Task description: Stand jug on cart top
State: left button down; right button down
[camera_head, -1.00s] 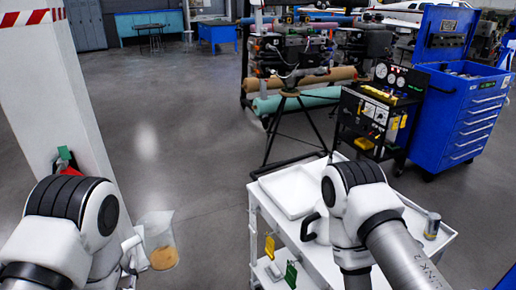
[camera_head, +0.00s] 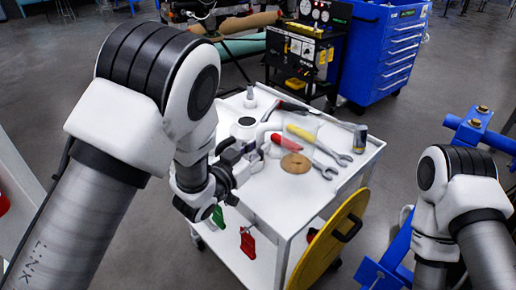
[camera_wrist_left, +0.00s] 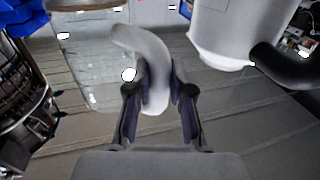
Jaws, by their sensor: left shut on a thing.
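The jug (camera_head: 296,163) is clear and hard to make out, with an amber-brown patch of contents seen from above. It shows against the white cart top (camera_head: 262,200). My left gripper (camera_head: 232,168) is at the cart's near left edge, beside the jug. In the left wrist view its fingers (camera_wrist_left: 158,98) are shut on the jug's pale curved handle (camera_wrist_left: 150,50). I cannot tell whether the jug's base touches the cart top. My right arm shows at the right, its gripper out of view.
A yellow-handled tool (camera_head: 300,133), wrenches (camera_head: 328,168) and a small can (camera_head: 360,138) crowd the cart top. A white container (camera_head: 243,127) stands near its left edge. A yellow disc (camera_head: 330,245) leans at the near right side. A blue tool cabinet (camera_head: 385,50) stands behind.

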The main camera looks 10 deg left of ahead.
pick_arm(q)
notch_tip(320, 180, down, 7)
jog(key=b, duration=0.5)
jog(key=shift+w, duration=0.1)
jog(key=shift+f, duration=0.3)
jog(key=shift+f+b, duration=0.35)
jog(key=shift+b, duration=0.05)
jog(key=c, duration=1)
grip_release()
jog(key=shift+o, duration=0.2)
jog(key=shift+o, duration=0.8)
